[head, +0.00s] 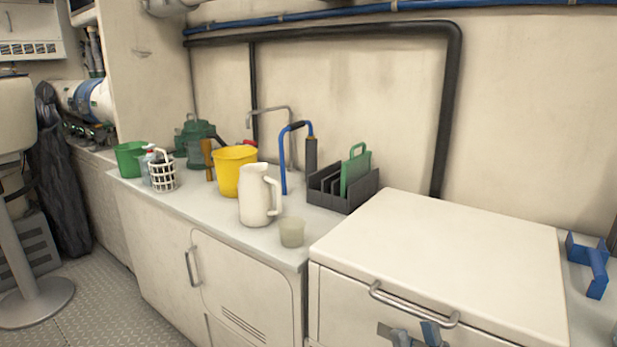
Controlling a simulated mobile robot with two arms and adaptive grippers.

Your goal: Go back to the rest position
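The tips of what looks like my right gripper (417,338) show at the bottom edge, in front of the white chest's front face and below its handle. Only a small grey and blue part is visible, and the rest is cut off by the frame. I cannot tell whether it is open or shut, and I see nothing held in it. My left gripper is not in view.
A white chest (450,262) with a metal handle (412,306) stands at the right. The counter (205,206) holds a white jug (256,197), yellow bucket (230,173), cloudy cup (291,232), dark rack (345,200) and green bucket (130,160). A blue bracket-like object (592,263) lies far right.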

